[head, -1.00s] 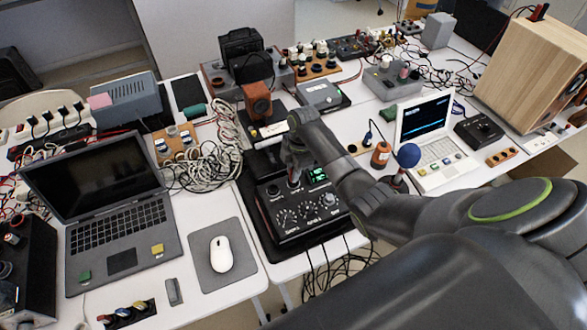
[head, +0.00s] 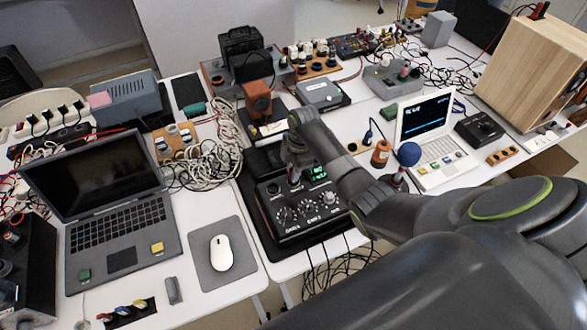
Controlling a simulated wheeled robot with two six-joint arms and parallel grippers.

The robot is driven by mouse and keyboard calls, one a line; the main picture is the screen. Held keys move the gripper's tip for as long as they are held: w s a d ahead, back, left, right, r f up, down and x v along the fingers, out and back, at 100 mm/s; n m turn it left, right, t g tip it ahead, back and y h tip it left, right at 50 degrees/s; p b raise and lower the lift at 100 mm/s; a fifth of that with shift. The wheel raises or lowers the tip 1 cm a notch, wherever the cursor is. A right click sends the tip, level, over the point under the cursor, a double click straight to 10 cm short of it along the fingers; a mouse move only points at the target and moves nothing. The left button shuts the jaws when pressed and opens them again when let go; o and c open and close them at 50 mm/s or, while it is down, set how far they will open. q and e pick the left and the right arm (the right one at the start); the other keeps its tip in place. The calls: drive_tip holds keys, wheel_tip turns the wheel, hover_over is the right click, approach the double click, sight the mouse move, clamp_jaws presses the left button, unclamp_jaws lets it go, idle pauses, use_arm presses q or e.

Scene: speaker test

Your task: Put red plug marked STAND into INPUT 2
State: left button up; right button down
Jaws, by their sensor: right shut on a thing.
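The black box with knobs and a green display (head: 305,222) stands at the table's front edge, in the middle of the head view. A row of sockets lies along its upper panel; the labels are too small to read surely. My right gripper (head: 295,175) points down at this row, left of the green display. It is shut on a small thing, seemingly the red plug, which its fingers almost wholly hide. I cannot tell whether the plug is seated in INPUT 2 or just above it. My left gripper is not in view.
A white laptop (head: 436,172) stands to the right, near an orange bottle (head: 381,154) and a blue ball-topped object (head: 408,154). A dark laptop (head: 105,190) and a white mouse (head: 221,254) lie left. Coiled cables (head: 215,150) lie left of the box.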

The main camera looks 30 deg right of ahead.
drive_tip(key=c, duration=1.2)
unclamp_jaws()
drive_tip(key=d+r, duration=0.1)
drive_tip(key=r, duration=0.4)
drive_tip(key=r+p, duration=0.1)
drive_tip(key=r, duration=0.5)
drive_tip(key=d+r, duration=0.1)
drive_tip(key=r, duration=0.5)
drive_tip(key=shift+d+r+p, duration=0.1)
drive_tip(key=shift+d+p, duration=0.2)
drive_tip(key=shift+p, duration=0.1)
